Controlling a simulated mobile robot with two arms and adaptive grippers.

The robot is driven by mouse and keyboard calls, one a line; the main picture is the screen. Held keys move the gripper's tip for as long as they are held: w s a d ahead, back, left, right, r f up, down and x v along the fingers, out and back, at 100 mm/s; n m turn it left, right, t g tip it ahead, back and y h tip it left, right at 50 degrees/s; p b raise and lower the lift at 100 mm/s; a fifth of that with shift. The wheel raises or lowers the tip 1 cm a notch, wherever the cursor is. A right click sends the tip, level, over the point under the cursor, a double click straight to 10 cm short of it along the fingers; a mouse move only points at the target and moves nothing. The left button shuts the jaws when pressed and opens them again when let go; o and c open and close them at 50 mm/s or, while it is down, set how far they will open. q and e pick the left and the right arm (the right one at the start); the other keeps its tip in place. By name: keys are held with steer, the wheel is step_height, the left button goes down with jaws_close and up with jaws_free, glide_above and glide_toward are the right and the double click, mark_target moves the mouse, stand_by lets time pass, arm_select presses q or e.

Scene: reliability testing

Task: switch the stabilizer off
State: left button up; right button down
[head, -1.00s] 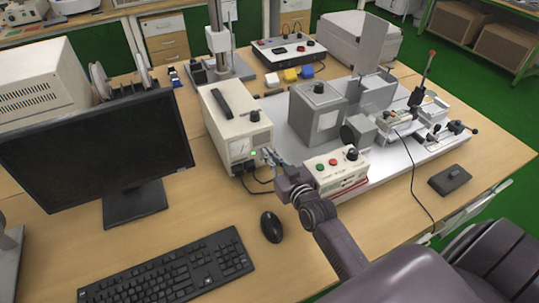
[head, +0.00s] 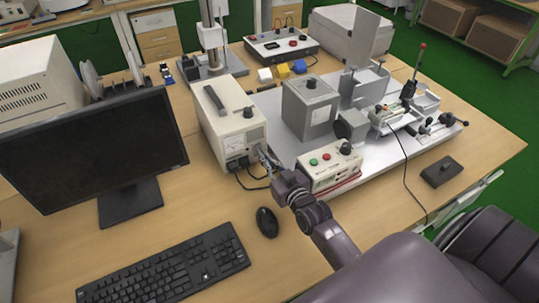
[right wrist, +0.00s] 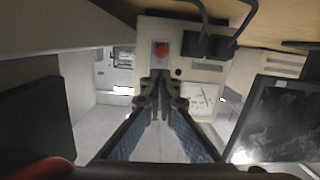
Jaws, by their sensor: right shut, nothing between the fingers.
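The stabilizer, a beige box (head: 222,110) with a black top handle, a dial meter and a knob, stands left of the metal test rig in the head view. The right wrist view shows its front panel (right wrist: 180,70) upside down, with a red switch (right wrist: 161,50), black plugs (right wrist: 207,45) and the meter (right wrist: 201,98). My right gripper (head: 264,153) is at the lower right of this front. Its fingertips (right wrist: 161,82) are together and empty, pointing at the panel close to the red switch. I cannot tell whether they touch it. My left gripper is out of view.
A control box with red and green buttons (head: 330,167) sits just right of my right gripper. A monitor (head: 95,150), keyboard (head: 165,268) and mouse (head: 266,222) lie to the left and front. Cables hang from the stabilizer's front.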

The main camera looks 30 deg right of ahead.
steer(key=s+r, duration=0.1)
steer(key=s, duration=1)
steer(key=shift+s+a+r, duration=0.2)
steer(key=shift+s+r, duration=0.15)
steer(key=shift+f, duration=0.1)
